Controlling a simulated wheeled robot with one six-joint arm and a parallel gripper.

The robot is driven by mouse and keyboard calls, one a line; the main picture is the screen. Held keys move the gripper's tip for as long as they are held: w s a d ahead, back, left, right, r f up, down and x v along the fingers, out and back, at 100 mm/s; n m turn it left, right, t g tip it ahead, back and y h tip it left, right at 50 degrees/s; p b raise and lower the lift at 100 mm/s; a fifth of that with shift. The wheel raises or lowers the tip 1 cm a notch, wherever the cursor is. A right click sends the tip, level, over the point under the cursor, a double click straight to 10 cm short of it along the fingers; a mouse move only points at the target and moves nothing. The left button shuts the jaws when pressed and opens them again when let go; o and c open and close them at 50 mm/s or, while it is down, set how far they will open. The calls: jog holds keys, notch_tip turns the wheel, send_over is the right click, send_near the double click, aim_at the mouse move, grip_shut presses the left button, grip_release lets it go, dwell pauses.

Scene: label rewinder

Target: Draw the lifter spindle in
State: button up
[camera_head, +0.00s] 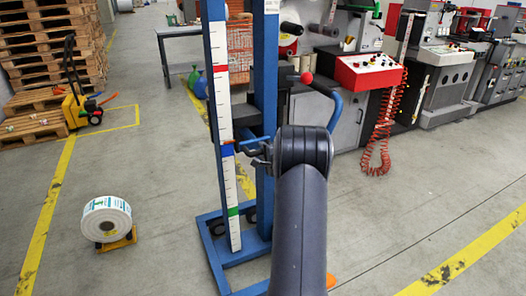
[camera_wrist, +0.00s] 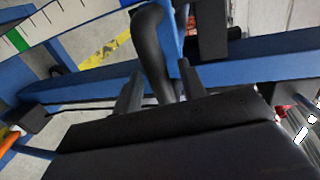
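The lifter is a blue upright frame (camera_head: 217,90) with a white marked scale (camera_head: 221,130) and a wheeled base, in the middle of the head view. Blue beams (camera_wrist: 90,88) of it cross the wrist view. A dark carriage block sits between its posts. I cannot single out the spindle for certain. My gripper (camera_head: 262,152) is at the lifter, partly hidden behind my arm. In the wrist view, the fingers (camera_wrist: 158,82) stand apart, with a curved black bar (camera_wrist: 152,45) between them. A gap shows on the left of the bar; whether either finger touches it is unclear.
A white label roll (camera_head: 107,218) rests on a small orange stand at left. A yellow pallet truck (camera_head: 75,108) and pallets (camera_head: 50,45) are farther back. A machine with a red control panel (camera_head: 368,72) stands right of the lifter. The floor at front right is clear.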

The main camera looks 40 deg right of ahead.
jog(key=shift+w, duration=0.3)
jog(key=shift+c, duration=0.2)
jog(key=shift+f, duration=0.1)
grip_shut()
